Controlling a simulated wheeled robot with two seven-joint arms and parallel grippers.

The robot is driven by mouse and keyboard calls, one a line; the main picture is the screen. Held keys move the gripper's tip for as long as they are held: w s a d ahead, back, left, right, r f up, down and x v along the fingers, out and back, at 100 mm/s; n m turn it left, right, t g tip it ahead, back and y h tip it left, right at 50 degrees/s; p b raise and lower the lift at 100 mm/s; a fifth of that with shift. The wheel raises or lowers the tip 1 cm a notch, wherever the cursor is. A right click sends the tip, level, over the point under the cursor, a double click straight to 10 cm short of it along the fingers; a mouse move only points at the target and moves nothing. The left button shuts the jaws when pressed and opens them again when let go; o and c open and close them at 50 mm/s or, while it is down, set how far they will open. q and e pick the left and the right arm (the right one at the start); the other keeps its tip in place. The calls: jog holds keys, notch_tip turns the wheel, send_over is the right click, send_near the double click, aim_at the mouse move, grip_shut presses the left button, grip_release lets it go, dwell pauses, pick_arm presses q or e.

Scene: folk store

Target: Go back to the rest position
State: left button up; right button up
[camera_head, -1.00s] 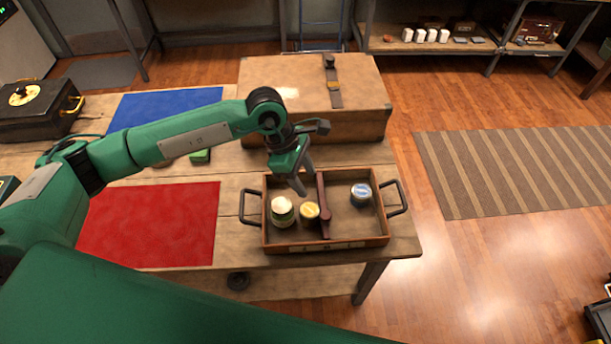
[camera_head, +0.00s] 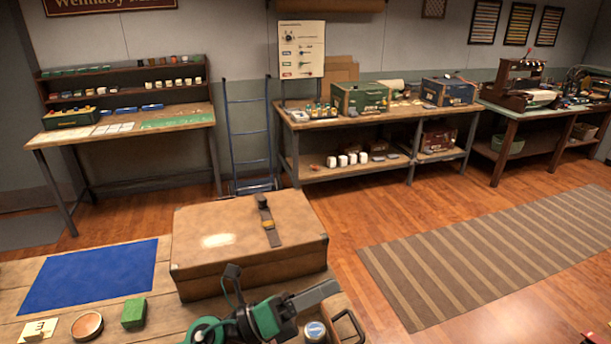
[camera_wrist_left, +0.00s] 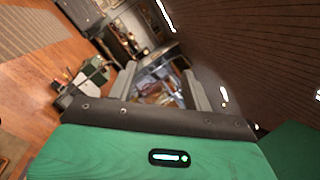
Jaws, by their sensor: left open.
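My left gripper (camera_head: 312,298) is at the bottom of the head view, above the tool tray and just in front of the tan trunk. In the left wrist view my left gripper (camera_wrist_left: 160,86) has its two fingers spread apart, with nothing held between them. It points away from the table, towards the room. Only the right part of the wooden tray (camera_head: 341,303) shows in the head view, with a blue-labelled tin (camera_head: 315,330) inside it. The rest of the tray is hidden or out of frame. My right gripper is not in view.
The tan trunk (camera_head: 225,242) stands close behind my left arm. A blue mat (camera_head: 88,276), a green block (camera_head: 133,312) and a round dish (camera_head: 87,325) lie on the table's left. A workbench (camera_head: 385,115) and blue hand truck (camera_head: 247,135) stand behind.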

pick_arm(q)
jog(key=w+a+f+n+t+y, duration=0.1)
jog(key=w+a+n+t+y, duration=0.2)
jog(key=a+n+t+y, duration=0.6)
jog(key=w+a+f+n+t+y, duration=0.1)
jog(key=w+a+n+t+y, duration=0.2)
jog(key=n, duration=1)
jog(key=s+a+f+n+g+y, duration=0.3)
jog(key=a+f+n+y, duration=0.15)
jog(key=f+n, duration=0.2)
jog(key=s+a+f+n+g+y, duration=0.2)
jog(key=s+a+f+n+y, duration=0.15)
jog(key=a+f+n, duration=0.35)
jog(key=s+a+f+n+g, duration=0.25)
jog(key=s+f+g, duration=0.75)
jog(key=s+f, duration=0.6)
jog(key=s+f+g, duration=0.1)
jog(key=s+f, duration=0.1)
jog(key=f, duration=1.3)
jog(key=s+f, duration=0.2)
jog(key=f, duration=1.3)
jog(key=s+a+f+g, duration=0.1)
jog(key=s+a+f, duration=0.1)
jog(key=s+f, duration=1.5)
jog(key=shift+s+a+f+g+y, duration=0.25)
jog(key=shift+s+a+g+y, duration=0.1)
jog(key=shift+s, duration=0.2)
